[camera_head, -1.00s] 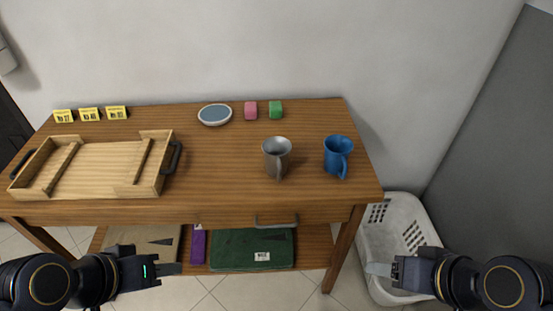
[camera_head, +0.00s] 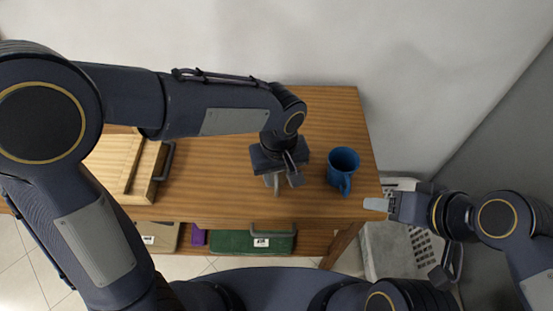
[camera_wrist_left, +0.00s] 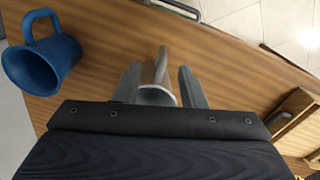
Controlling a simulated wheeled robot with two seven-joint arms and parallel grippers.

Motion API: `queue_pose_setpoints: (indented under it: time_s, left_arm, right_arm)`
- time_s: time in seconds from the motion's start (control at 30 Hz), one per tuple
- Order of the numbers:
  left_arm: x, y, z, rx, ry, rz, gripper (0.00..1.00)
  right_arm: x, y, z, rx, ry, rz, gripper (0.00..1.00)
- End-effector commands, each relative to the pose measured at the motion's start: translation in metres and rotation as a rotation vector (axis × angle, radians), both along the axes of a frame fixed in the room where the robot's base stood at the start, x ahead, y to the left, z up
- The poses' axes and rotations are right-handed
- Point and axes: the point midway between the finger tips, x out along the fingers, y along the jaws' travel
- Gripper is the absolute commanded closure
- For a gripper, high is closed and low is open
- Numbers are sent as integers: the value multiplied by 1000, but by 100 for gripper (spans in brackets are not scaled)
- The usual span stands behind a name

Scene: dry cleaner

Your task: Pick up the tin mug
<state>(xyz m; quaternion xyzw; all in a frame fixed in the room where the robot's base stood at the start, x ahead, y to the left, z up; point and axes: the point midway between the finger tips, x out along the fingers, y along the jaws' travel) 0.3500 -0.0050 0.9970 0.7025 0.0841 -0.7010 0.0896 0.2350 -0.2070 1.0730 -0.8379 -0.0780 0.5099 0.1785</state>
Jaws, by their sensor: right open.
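The grey tin mug (camera_wrist_left: 158,92) shows in the left wrist view between the two fingers of my left gripper (camera_wrist_left: 160,88). Its rim and handle side show there, and the palm hides the rest. The fingers are apart, one on each side of the mug; I cannot tell whether they touch it. In the head view my left gripper (camera_head: 284,180) points down over the table and hides most of the mug. My right gripper (camera_head: 376,204) is open and empty beyond the table's front right corner.
A blue mug (camera_head: 342,165) stands close to the right of my left gripper; it also shows in the left wrist view (camera_wrist_left: 42,62). A wooden tray (camera_head: 112,165) lies on the left of the wooden table (camera_head: 225,185). A white basket (camera_head: 400,185) stands right of the table.

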Motion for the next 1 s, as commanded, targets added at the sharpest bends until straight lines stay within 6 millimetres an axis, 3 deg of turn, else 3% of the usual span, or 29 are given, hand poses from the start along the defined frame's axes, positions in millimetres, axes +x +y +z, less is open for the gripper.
queue_pose_setpoints:
  time_s: [0.5, 0.83, 1.0]
  left_arm:
    - [1, 4, -67, 4, 5, 1, 63]
    - [1, 4, -75, 0, 2, 2, 63]
    - [1, 4, -75, 0, 2, 1, 84]
  right_arm:
    - [0, 0, 12, 0, 0, 0, 40]
    - [0, 0, 13, 0, 0, 0, 40]
    - [0, 0, 13, 0, 0, 0, 40]
